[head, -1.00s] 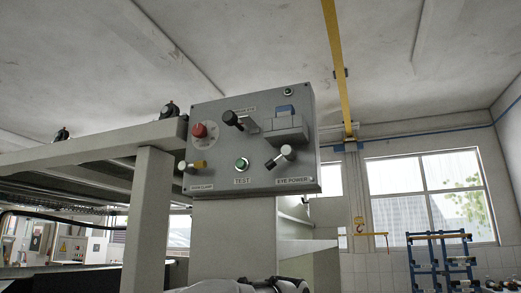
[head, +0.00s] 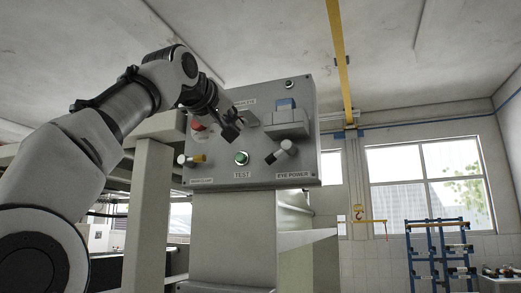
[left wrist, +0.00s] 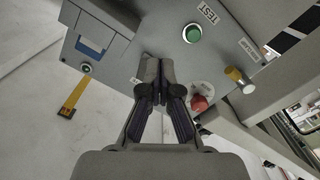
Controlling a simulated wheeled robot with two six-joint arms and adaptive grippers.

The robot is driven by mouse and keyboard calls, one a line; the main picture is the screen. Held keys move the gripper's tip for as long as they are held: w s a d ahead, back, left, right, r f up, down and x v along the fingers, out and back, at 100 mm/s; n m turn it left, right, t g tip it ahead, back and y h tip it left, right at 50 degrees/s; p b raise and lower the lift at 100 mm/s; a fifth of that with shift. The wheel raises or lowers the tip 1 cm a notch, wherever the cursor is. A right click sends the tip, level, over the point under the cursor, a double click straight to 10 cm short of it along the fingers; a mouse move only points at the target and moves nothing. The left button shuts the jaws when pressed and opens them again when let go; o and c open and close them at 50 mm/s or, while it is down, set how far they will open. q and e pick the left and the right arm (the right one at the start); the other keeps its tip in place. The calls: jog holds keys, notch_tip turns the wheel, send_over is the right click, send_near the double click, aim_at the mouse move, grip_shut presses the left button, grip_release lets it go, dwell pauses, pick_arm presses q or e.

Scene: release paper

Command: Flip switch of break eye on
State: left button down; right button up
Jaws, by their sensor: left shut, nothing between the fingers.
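The grey control panel (head: 300,140) faces me in the head view, with a label that appears to read BREAK EYE (head: 245,103) near its top. My left gripper (head: 231,128) is in front of the panel's upper left part, just below that label. In the left wrist view the panel (left wrist: 125,50) appears turned over, and my left gripper (left wrist: 152,65) is shut and empty against it. The black-handled break eye switch is hidden behind the gripper, so its position and any contact cannot be told. My right gripper is not in view.
A grey frame post (head: 148,210) stands left of the panel.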

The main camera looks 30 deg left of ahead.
pick_arm(q)
jog(key=w+f+p, duration=0.3)
jog(key=w+p, duration=0.3)
jog(key=w, duration=0.4)
jog(key=shift+w+d+f, duration=0.15)
jog(key=shift+w+f, duration=0.05)
jog(key=shift+f, duration=0.1)
